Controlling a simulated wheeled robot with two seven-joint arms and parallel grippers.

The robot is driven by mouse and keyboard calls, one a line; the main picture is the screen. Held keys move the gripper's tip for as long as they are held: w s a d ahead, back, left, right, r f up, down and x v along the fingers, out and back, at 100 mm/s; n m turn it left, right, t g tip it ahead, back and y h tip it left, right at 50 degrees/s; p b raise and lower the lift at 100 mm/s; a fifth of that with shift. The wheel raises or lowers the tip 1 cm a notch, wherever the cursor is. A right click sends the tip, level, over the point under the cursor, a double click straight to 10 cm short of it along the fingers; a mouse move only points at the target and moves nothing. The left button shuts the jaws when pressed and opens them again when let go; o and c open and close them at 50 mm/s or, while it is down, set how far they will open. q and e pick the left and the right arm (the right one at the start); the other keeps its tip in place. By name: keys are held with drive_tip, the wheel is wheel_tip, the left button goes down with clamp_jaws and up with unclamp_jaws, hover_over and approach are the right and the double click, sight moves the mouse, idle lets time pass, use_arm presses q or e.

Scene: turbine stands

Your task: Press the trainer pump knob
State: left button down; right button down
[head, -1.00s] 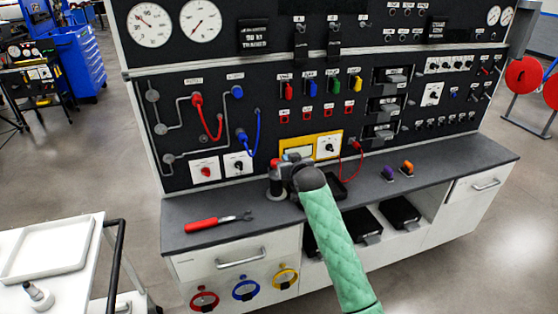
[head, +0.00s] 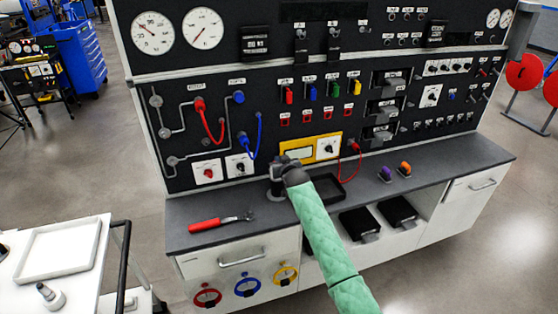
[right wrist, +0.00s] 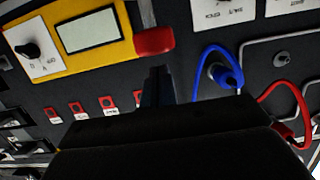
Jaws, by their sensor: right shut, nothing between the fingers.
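A red knob (right wrist: 153,41) shows in the right wrist view at the end of the yellow-framed panel (right wrist: 88,32), close to my fingertips. In the head view my right gripper hides that knob. My right gripper (head: 284,163) is over this spot, just in front of the board. In the wrist view its narrow fingers (right wrist: 158,78) are together and empty, apart from the red knob in the picture. Whether they touch anything is hidden in the head view. My left gripper is not in view.
A red-handled tool (head: 220,222) lies on the bench (head: 195,209) to the left. A black tray (head: 328,189), a purple plug (head: 385,174) and an orange one (head: 405,168) are to the right. Blue (head: 258,135) and red hoses loop from the board. A white cart (head: 85,275) stands front left.

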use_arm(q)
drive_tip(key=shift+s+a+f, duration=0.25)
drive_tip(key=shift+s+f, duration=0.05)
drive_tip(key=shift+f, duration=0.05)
use_arm(e)
drive_tip(key=shift+f, duration=0.5)
